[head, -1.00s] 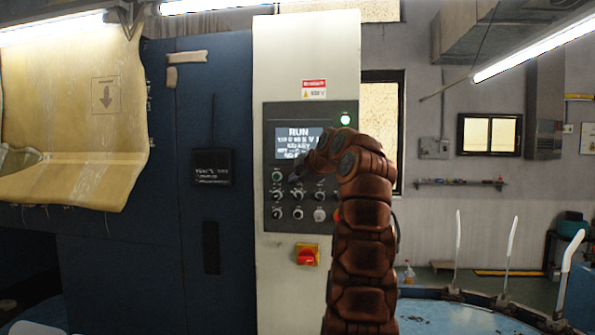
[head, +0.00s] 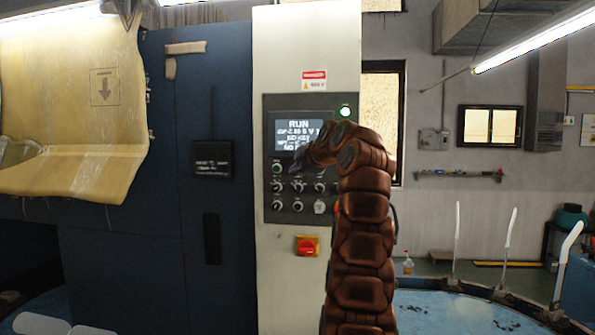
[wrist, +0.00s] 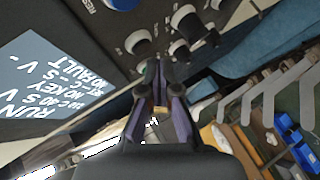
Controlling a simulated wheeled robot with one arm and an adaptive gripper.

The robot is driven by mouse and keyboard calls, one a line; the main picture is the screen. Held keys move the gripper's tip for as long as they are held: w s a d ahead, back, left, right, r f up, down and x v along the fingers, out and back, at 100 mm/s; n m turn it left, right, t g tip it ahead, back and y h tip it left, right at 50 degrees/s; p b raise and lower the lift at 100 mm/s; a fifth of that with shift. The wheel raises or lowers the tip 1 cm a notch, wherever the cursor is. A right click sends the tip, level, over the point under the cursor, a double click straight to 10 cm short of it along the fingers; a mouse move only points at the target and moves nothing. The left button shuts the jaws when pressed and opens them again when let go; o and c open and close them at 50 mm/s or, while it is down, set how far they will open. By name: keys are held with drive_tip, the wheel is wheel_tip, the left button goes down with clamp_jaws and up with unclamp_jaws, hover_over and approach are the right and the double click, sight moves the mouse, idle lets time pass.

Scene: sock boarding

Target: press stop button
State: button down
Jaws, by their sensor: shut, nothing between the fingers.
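The control panel (head: 270,215) is dark, on the front of a white cabinet, with a lit screen (head: 298,131) reading RUN. Below the screen are rows of knobs and buttons, including a green button (head: 277,168). A small red button (head: 337,207) at the panel's lower right is mostly hidden behind my arm; its label is not readable. My gripper (head: 296,168) is in front of the panel, just under the screen. In the wrist view, my gripper (wrist: 160,88) has its fingers together and empty, near several black knobs (wrist: 138,42). I cannot tell whether it touches the panel.
A red and yellow rotary switch (head: 307,246) sits below the panel. A blue RESET button (wrist: 122,4) shows at the top of the wrist view. Yellowish cloth (head: 75,120) hangs at left. A round blue table (head: 450,312) with upright white forms stands at lower right.

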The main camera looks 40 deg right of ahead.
idle(0.7)
drive_tip(key=shift+w+d+p, duration=0.25)
drive_tip(key=shift+d+p, duration=0.15)
drive_tip(key=shift+p, duration=0.1)
drive_tip(key=shift+w+d+p, duration=0.25)
drive_tip(key=shift+d+p, duration=0.05)
drive_tip(key=shift+p, duration=0.2)
idle(0.6)
drive_tip(key=shift+s+a, duration=0.1)
idle(0.4)
drive_tip(key=shift+s+a+b, duration=0.4)
drive_tip(key=shift+a+b, duration=0.2)
drive_tip(key=shift+b, duration=0.2)
